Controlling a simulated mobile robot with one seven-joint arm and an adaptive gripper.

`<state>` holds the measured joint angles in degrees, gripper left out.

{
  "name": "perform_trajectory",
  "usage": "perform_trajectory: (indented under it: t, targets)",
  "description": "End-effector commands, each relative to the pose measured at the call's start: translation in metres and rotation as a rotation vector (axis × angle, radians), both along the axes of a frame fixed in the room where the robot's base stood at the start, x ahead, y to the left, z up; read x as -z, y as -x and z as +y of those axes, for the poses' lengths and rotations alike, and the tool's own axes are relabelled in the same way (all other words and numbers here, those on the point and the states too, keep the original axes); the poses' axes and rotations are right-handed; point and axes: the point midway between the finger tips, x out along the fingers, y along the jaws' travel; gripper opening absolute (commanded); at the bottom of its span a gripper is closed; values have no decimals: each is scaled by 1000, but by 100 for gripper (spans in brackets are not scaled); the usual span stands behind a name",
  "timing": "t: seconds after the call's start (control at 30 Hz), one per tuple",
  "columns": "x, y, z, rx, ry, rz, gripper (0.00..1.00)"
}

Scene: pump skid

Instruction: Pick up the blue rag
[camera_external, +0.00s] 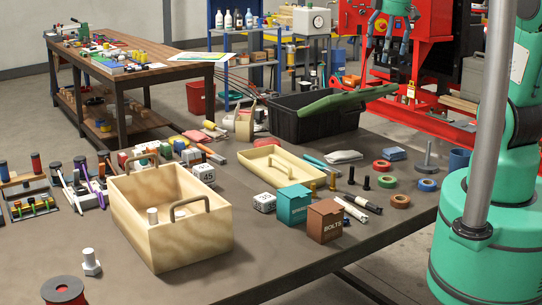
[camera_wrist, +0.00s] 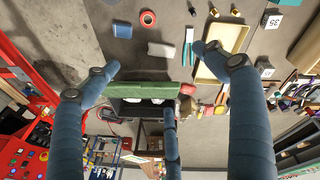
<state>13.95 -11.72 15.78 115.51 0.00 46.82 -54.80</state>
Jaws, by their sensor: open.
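The blue rag (camera_external: 391,153) is a small folded cloth lying on the dark table near its right side, behind the red and blue tape rolls. In the wrist view the blue rag (camera_wrist: 122,30) shows at the upper left, beyond the left fingertip and apart from it. My gripper (camera_external: 388,45) hangs high at the top of the outside view, well above the table, with its fingers spread. In the wrist view my gripper (camera_wrist: 160,68) shows its blue fingers wide apart with nothing held between them.
A grey rag (camera_external: 343,156) lies left of the blue one. A black bin (camera_external: 300,122) with a green piece (camera_external: 335,101) across it stands behind. Tape rolls (camera_external: 382,165), a grey stand (camera_external: 427,162) and a blue cup (camera_external: 459,159) are nearby. A wooden tray (camera_external: 265,168) lies left.

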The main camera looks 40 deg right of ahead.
Motion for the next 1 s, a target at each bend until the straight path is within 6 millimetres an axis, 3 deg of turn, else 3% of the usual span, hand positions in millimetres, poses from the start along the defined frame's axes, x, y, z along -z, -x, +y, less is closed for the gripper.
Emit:
perform_trajectory:
  t: [0.2,0.5,0.8,1.0]
  targets:
    - [48,-39,-44,-148,25,72,84]
    - [126,-77,-106,-365,38,155,84]
    - [213,-93,-163,-569,29,220,84]
    - [245,-95,-181,-645,23,238,84]
